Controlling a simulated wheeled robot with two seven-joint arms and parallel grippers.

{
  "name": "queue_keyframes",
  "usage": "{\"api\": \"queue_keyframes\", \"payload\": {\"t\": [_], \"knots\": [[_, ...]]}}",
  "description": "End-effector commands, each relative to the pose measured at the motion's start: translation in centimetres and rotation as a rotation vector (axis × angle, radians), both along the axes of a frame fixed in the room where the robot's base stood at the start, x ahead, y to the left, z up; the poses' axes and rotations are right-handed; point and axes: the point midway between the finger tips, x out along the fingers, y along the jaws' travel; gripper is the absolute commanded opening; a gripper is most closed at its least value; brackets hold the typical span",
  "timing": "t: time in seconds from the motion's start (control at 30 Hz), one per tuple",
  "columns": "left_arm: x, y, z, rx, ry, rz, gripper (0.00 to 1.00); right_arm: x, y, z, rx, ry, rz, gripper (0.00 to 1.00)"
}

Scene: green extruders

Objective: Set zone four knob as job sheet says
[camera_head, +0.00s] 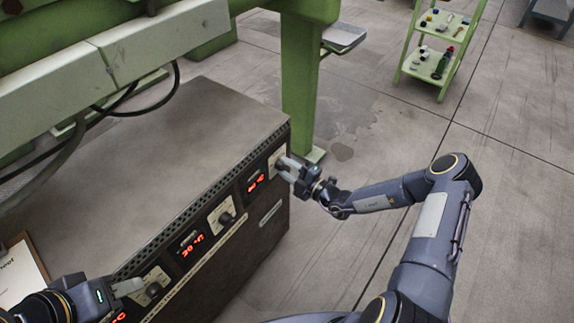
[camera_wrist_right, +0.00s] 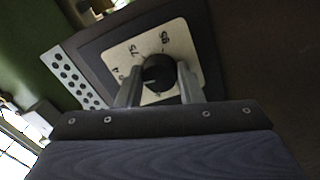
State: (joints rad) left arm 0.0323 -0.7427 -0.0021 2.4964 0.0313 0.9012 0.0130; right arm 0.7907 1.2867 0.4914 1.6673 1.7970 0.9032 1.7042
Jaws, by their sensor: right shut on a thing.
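The control cabinet (camera_head: 190,140) has a sloped front with several dials and red displays. The far-end knob (camera_wrist_right: 158,72) is black, on a pale dial plate (camera_wrist_right: 125,60) with numbers around it; the plate also shows in the head view (camera_head: 275,160). My right gripper (camera_head: 287,166) is shut on this knob, one finger at each side in the wrist view (camera_wrist_right: 158,84). The knob's exact setting is hard to read. My left gripper (camera_head: 128,287) is near the nearest knob (camera_head: 153,290); its jaw opening is unclear. A paper sheet (camera_head: 18,272) on a brown board lies at the left, partly cut off.
Another knob (camera_head: 226,218) sits mid-front between the red displays (camera_head: 193,243) and (camera_head: 256,181). A green post (camera_head: 298,80) stands behind the cabinet's far end. A green shelf cart (camera_head: 440,48) stands further back. Floor to the right is open.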

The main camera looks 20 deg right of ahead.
Motion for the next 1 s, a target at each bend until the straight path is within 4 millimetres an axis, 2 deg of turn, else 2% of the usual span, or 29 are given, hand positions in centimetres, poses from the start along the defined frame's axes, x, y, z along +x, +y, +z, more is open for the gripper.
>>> {"api": "queue_keyframes", "payload": {"t": [0.6, 1.0], "knots": [[0.0, 0.0, 1.7, 0.0, 0.0, 0.0, 0.36, -0.1, 0.1, -0.1, 0.456, 0.358, -0.001, 0.11], [0.0, 0.0, 1.9, 0.0, 0.0, 0.0, 0.36, -0.1, 0.1, -0.1, 0.661, 0.516, -0.001, 0.11]]}}
